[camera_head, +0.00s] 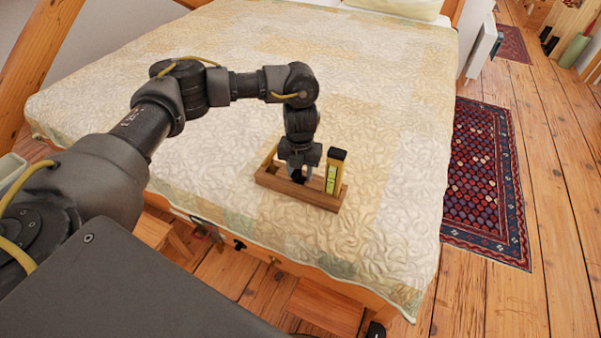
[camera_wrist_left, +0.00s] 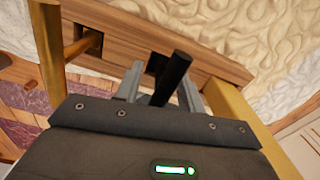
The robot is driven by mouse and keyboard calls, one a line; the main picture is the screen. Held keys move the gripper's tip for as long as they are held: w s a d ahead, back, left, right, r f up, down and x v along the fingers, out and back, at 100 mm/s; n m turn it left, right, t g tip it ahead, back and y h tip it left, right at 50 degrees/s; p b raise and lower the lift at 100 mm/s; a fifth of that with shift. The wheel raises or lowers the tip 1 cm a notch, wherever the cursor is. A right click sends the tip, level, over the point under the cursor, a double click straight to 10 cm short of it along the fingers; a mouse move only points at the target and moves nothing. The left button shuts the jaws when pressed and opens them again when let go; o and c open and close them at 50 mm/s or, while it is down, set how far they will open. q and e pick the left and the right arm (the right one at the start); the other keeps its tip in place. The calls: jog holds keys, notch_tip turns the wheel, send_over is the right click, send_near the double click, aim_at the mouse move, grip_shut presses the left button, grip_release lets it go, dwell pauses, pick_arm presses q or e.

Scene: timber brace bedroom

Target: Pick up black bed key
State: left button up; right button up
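A wooden rack (camera_head: 312,196) lies on the bed near its foot edge; it also shows in the left wrist view (camera_wrist_left: 215,68). In the wrist view the black bed key (camera_wrist_left: 174,78) is a dark rod rising near a square hole in the rack. My left gripper (camera_head: 299,173) points down at the rack's middle. In the wrist view its grey fingers (camera_wrist_left: 160,88) are apart, one on each side of the black key, with gaps visible. The key's lower end is hidden behind the gripper body. My right gripper is not in view.
A yellow-green piece with a black top (camera_head: 336,172) stands at the rack's right end, close to the gripper. A brass-coloured rod (camera_wrist_left: 50,55) stands in the rack's other end. The quilted bed (camera_head: 385,130) around is clear. A patterned rug (camera_head: 480,180) lies on the floor.

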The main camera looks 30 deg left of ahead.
pick_arm(q)
grip_shut()
dwell(0.3)
